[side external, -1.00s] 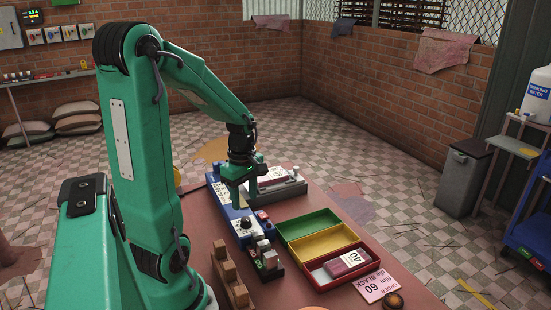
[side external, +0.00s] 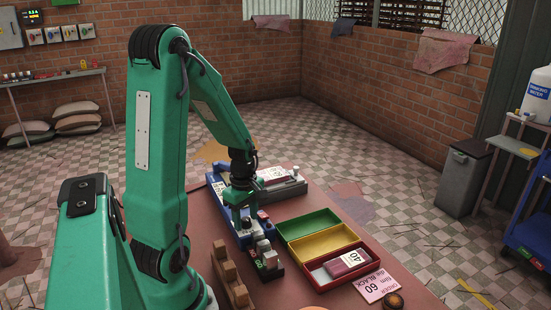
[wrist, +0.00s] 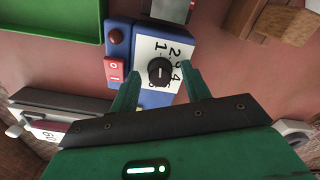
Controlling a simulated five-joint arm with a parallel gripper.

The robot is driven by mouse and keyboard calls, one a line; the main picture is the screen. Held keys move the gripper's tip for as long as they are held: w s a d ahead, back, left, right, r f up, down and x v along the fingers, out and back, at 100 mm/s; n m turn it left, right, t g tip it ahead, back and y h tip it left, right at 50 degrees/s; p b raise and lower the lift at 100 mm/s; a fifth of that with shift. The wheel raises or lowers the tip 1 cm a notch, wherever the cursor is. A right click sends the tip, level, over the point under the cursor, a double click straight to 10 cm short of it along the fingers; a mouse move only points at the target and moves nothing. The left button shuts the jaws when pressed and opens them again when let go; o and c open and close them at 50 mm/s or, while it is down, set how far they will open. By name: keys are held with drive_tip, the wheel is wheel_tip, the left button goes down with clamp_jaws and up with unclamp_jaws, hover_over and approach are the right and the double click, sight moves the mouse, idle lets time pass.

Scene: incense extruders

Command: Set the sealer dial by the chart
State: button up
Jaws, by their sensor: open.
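The blue sealer (side external: 213,180) lies along the table. Its round black dial (wrist: 160,71) sits on a white plate (wrist: 150,48) with numerals, several of them readable in the wrist view. A short light mark crosses the dial; which numeral it points to is unclear. My gripper (wrist: 160,88) is open and empty, its green fingers on either side of the dial, with gaps visible. In the side view my gripper (side external: 240,211) is low over the dial end. A white panel on the sealer's far part is too small to read. The pink order card (side external: 376,286) reads 60 and BLACK.
A red switch (wrist: 115,70) and a red-brown knob (wrist: 116,36) sit beside the dial. A green, yellow and red tray (side external: 308,222) stands to the right, with a pack marked 40 (side external: 346,263) in its red part. A wooden rack (side external: 229,273) stands in front.

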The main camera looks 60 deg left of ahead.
drive_tip(key=c, duration=1)
drive_tip(key=shift+m, duration=0.5)
drive_tip(key=m, duration=0.2)
drive_tip(key=shift+m, duration=0.3)
drive_tip(key=m, duration=0.4)
drive_tip(key=shift+m, duration=0.3)
drive_tip(key=m, duration=0.3)
drive_tip(key=shift+m, duration=2.3)
